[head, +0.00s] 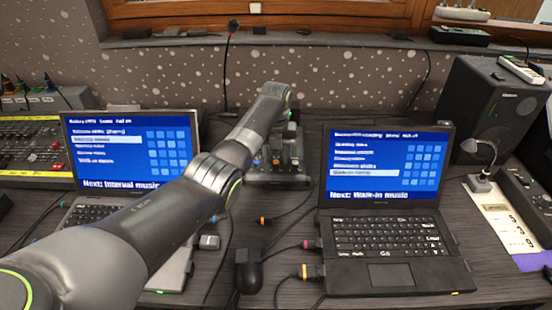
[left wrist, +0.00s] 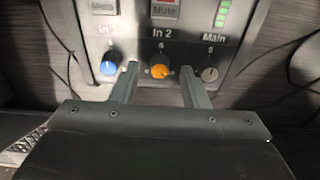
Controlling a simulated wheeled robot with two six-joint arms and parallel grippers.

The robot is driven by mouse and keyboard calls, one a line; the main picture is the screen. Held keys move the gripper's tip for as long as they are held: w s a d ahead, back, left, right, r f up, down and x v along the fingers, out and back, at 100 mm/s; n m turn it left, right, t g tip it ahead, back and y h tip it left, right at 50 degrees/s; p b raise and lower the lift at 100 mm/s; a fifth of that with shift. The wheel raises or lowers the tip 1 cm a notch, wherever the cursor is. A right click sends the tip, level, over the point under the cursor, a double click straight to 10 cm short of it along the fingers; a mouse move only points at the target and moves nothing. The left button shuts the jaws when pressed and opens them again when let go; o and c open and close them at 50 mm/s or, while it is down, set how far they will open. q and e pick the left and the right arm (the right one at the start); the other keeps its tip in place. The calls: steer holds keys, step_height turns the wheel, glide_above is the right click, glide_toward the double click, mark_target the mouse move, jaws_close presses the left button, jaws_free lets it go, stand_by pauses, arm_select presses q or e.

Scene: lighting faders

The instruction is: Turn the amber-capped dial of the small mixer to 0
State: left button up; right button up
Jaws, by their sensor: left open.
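The small mixer (left wrist: 215,50) fills the top of the left wrist view. It has a blue-capped dial (left wrist: 108,66), an amber-capped dial (left wrist: 159,72) under "In 2", and a grey dial (left wrist: 209,74) under "Main". My left gripper (left wrist: 158,80) is open, with one finger on each side of the amber dial; I cannot tell whether they touch it. The dial's exact setting is too small to read. In the head view the mixer (head: 278,180) stands between the two laptops, partly hidden by my left arm. My right gripper is not in view.
A laptop (head: 130,150) stands on the left, partly behind my arm, and another laptop (head: 385,200) on the right. A gooseneck microphone (head: 227,65) rises behind the mixer. Cables and a black mouse-like object (head: 249,270) lie in front. A speaker (head: 490,105) stands at right.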

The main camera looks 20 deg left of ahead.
arm_select(q)
steer(key=shift+f, duration=0.6)
jaws_close()
steer(key=shift+r, duration=0.1)
